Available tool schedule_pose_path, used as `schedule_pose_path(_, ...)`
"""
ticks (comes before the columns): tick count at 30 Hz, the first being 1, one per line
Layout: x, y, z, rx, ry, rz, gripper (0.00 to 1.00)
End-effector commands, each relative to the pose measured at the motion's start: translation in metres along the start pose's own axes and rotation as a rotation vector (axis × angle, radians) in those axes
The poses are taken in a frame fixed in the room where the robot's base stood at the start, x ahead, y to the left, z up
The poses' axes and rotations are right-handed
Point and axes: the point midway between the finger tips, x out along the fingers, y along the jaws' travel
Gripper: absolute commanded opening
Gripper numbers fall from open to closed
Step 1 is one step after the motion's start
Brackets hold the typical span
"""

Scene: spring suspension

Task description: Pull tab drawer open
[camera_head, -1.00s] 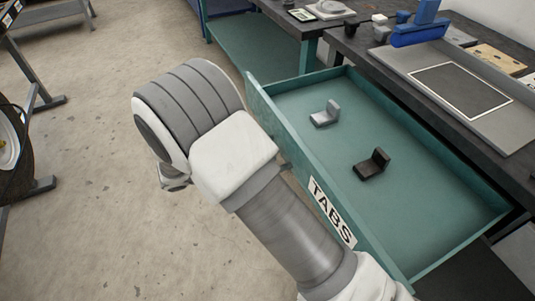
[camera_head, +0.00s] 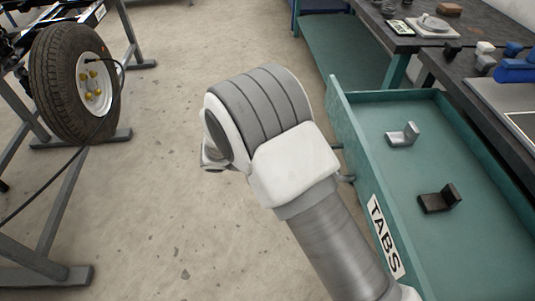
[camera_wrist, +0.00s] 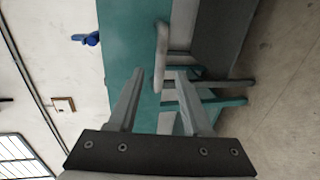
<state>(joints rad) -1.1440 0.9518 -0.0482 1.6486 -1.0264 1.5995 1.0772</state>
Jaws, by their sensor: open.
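The teal tab drawer (camera_head: 372,178), labelled TABS, is pulled out from under the dark workbench at the right of the head view. A light grey tab (camera_head: 402,136) and a black tab (camera_head: 440,199) lie apart on its floor. In the wrist view, the teal drawer front (camera_wrist: 120,40) appears sideways, with a pale bar handle (camera_wrist: 162,50) on it. My gripper (camera_wrist: 159,75) is open, its fingertips close to the handle. I cannot tell whether they touch it. In the head view my arm hides the gripper and most of the handle.
A wheel with a black tyre (camera_head: 75,85) stands on a grey frame (camera_head: 45,270) at the left, with a dark hose hanging from it. Workbenches (camera_head: 465,75) with small parts are at the back right. The concrete floor (camera_head: 190,110) left of my arm is clear.

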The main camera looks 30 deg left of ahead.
Motion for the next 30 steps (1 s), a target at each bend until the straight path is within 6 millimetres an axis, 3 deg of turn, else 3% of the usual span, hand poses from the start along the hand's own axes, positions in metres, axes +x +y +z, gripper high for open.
schedule_pose_path(6, -0.057, 0.001, 0.000, 0.001, 0.004, -0.001, 0.50)
schedule_pose_path(12, -0.095, 0.000, 0.000, 0.000, 0.002, -0.001, 0.50)
schedule_pose_path(18, -0.112, 0.000, 0.000, 0.000, 0.001, -0.001, 0.50)
schedule_pose_path(30, -0.114, 0.000, 0.000, -0.001, 0.000, 0.000, 0.50)
